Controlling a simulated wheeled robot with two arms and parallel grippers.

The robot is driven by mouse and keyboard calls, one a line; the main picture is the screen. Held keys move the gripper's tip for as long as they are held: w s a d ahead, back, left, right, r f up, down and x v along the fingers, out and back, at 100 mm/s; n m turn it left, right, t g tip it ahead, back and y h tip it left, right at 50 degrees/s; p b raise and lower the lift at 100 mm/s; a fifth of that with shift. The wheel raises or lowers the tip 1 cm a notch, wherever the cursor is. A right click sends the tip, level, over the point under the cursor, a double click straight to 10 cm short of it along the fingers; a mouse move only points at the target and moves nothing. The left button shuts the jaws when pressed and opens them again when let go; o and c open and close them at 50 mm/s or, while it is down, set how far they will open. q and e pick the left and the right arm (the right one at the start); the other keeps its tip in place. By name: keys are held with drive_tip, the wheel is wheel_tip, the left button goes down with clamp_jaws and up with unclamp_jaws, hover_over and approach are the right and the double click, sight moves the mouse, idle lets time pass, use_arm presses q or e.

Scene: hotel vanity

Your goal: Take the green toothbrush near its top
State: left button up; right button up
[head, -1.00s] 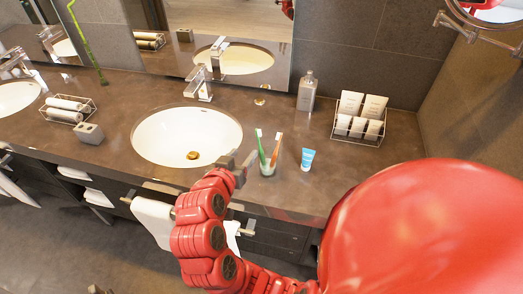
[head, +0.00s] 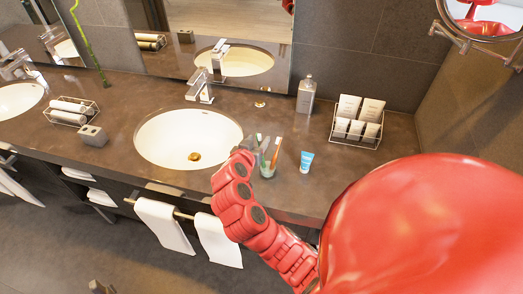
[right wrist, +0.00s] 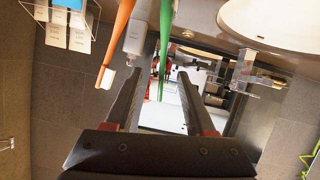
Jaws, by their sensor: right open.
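The green toothbrush (head: 265,146) stands in a small clear cup (head: 267,171) on the counter, beside the orange toothbrush (head: 276,150). My right gripper (head: 256,141) is at the upper part of the green brush and partly hides it in the head view. In the right wrist view, the green toothbrush (right wrist: 165,42) runs between the two open fingers of the gripper (right wrist: 167,65). The orange toothbrush (right wrist: 117,40) is outside them, left of the left finger. A small grey tip at the bottom left of the head view may be my left gripper (head: 100,287); its jaws cannot be made out.
A blue-and-white tube (head: 306,161) stands right of the cup. The sink basin (head: 180,140) is on the left. A bottle (head: 306,94) and a wire basket (head: 357,132) stand behind. Towels (head: 218,240) hang below the counter's front edge.

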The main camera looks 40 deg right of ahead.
drive_tip(key=p+x, duration=0.2)
drive_tip(key=x, duration=0.2)
drive_tip(key=shift+d+r, duration=0.1)
drive_tip(key=shift+d, duration=0.1)
clamp_jaws()
idle(1.2)
